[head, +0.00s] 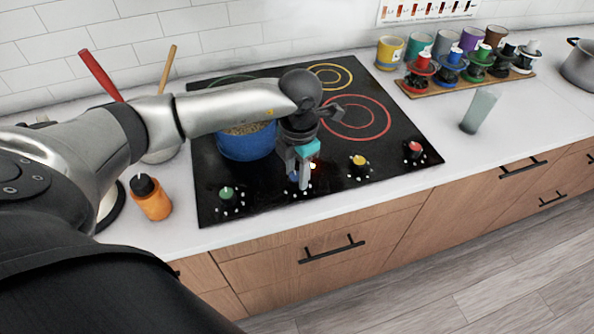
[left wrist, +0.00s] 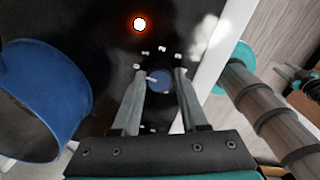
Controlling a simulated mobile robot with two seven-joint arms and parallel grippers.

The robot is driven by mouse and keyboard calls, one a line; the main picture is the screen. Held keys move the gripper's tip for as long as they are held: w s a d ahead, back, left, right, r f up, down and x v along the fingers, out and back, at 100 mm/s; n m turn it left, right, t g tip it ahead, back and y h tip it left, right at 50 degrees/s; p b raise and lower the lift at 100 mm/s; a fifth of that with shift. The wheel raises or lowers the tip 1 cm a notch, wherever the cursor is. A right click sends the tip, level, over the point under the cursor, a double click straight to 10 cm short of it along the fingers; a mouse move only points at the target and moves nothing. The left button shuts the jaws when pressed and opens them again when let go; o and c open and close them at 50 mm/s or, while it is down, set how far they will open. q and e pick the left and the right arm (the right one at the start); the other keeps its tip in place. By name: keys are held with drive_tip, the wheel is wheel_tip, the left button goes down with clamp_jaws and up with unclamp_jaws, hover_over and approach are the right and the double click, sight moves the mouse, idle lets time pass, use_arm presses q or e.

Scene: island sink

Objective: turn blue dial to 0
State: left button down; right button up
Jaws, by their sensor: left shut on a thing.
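The blue dial (head: 293,176) is on the front edge of the black cooktop (head: 215,185), mostly hidden by my left gripper in the head view. In the left wrist view the blue dial (left wrist: 158,82) sits between the two finger ends, with a short white mark on its left side and white marks around it. My left gripper (head: 298,175) reaches down over it and is shut on it; the fingers also show in the left wrist view (left wrist: 157,90). A small orange light (left wrist: 139,24) glows near the dial. My right gripper is not in view.
A blue pot (head: 245,145) stands behind and left of the dial. Green (head: 227,193), yellow (head: 359,160) and red (head: 414,148) dials line the front edge. An orange bottle (head: 151,203) stands left. A glass (head: 479,110) and mugs are at the right.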

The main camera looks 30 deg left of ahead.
use_arm(q)
drive_tip(key=shift+n, duration=0.6)
drive_tip(key=shift+a, duration=0.1)
drive_tip(key=shift+c, duration=2.2)
unclamp_jaws()
wheel_tip(320, 180, up, 15)
drive_tip(key=shift+d+r+p, duration=0.15)
drive_tip(key=shift+d+p, duration=0.2)
drive_tip(key=shift+p, duration=0.1)
